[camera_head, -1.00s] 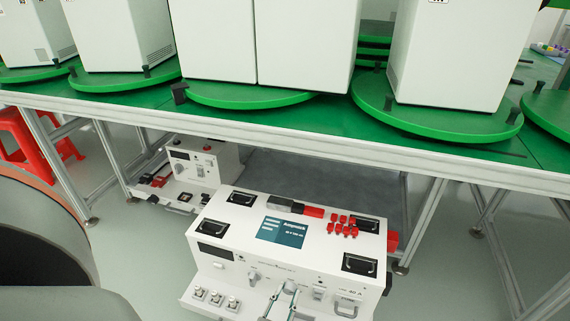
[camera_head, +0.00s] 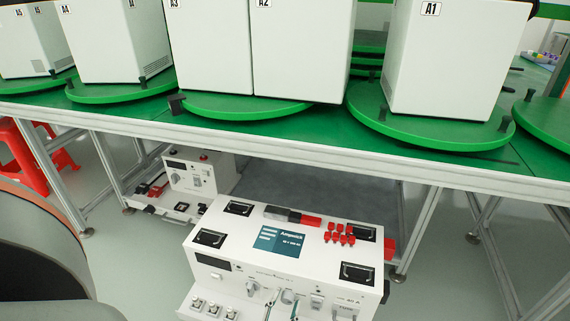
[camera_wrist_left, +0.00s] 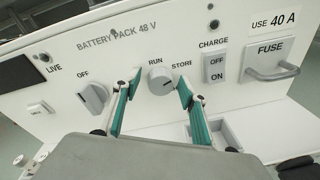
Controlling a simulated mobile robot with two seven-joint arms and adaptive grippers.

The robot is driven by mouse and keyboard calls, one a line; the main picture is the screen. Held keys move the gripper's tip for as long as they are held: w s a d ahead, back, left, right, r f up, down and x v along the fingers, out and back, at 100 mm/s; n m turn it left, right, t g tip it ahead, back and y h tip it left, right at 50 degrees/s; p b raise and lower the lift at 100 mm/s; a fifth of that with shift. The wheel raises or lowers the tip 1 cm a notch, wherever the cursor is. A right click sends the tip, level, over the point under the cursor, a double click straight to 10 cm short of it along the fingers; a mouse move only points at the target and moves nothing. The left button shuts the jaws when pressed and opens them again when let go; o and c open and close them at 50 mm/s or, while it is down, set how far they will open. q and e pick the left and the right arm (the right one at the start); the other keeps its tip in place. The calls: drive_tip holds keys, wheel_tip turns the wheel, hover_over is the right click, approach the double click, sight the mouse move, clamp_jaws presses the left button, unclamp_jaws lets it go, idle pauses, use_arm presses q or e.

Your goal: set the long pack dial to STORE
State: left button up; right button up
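The long white battery pack (camera_head: 225,263) stands in front of the green line. In the left wrist view its panel reads BATTERY PACK 48 V. A round grey dial (camera_wrist_left: 160,80) sits there between the labels RUN and STORE. A small dark mark shows on its lower right; its exact setting is hard to read. My left gripper (camera_wrist_left: 158,88) has its teal fingers apart, one on each side of the dial, with no clear contact. In the head view the left gripper (camera_head: 283,304) is at the pack's front face. My right gripper is not in view.
Left of the dial is an OFF knob (camera_wrist_left: 93,97); right are a CHARGE switch (camera_wrist_left: 215,66) and a FUSE handle (camera_wrist_left: 270,65). A smaller pack (camera_head: 188,175) stands behind left. The green table (camera_head: 300,128) with white cabinets overhangs behind.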

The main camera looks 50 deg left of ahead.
sight(290, 276)
use_arm(q)
drive_tip(key=shift+s, duration=0.1)
idle(0.3)
drive_tip(key=shift+r, duration=5)
drive_tip(key=shift+d, duration=0.1)
